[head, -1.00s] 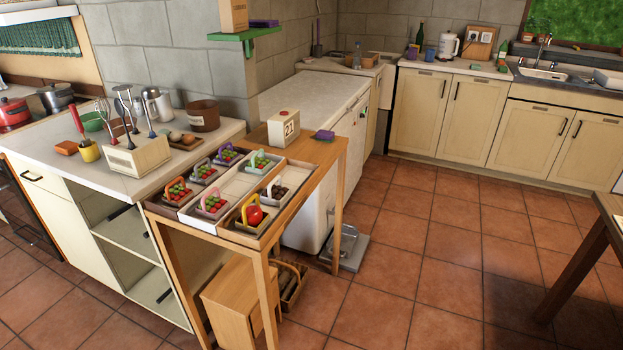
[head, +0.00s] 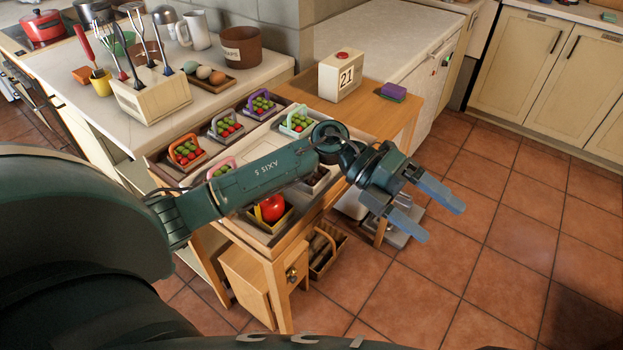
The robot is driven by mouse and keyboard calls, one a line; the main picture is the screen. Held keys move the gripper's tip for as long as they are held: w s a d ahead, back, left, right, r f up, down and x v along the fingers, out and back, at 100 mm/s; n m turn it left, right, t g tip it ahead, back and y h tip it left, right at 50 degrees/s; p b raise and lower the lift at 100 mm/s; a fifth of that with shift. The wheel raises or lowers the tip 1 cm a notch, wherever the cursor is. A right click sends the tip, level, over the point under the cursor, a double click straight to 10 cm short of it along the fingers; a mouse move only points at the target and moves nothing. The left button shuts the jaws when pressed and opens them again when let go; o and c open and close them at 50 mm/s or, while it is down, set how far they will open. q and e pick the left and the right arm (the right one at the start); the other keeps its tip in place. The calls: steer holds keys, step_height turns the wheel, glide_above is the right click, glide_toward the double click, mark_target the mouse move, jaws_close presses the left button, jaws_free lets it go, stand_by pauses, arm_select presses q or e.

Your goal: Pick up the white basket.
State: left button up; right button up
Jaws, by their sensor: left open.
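The white basket (head: 317,181) with dark contents stands in the tray at the right side of the wooden table. My left forearm and wrist hide most of it, including its handle. My left gripper (head: 441,221) is open and empty. It is out past the table's right edge, above the tiled floor, with its fingers pointing right and down, apart from the basket. My right gripper is not in view.
Other baskets stand close by: mint (head: 298,126), purple (head: 259,108), grey (head: 227,126), orange (head: 187,154), pink (head: 221,172) and yellow (head: 272,212). Floor at right is clear.

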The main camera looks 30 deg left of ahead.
arm_select(q)
steer(key=w+a+r+y, duration=0.1)
steer(key=w+a+y, duration=0.1)
steer(key=a+y, duration=0.3)
steer(key=w+a+r+t+y+b, duration=0.1)
steer(key=a+y, duration=0.4)
steer(key=a, duration=0.7)
steer(key=w+a+r+n+y+b, duration=0.1)
steer(key=w+a+y, duration=0.3)
steer(key=a, duration=0.4)
steer(key=shift+a+y, duration=0.3)
steer(key=shift+y, duration=0.3)
step_height(320, 180, down, 7)
steer(key=shift+w+f, duration=0.1)
steer(key=shift+s+f+p, duration=0.15)
steer(key=shift+f+p, duration=0.1)
steer(key=shift+f, duration=1.05)
steer(key=shift+s+f+p, duration=0.1)
steer(key=shift+f+p, duration=0.15)
steer(key=shift+f, duration=1.05)
steer(key=shift+c, duration=0.6)
steer(key=c, duration=1)
steer(key=shift+o, duration=0.2)
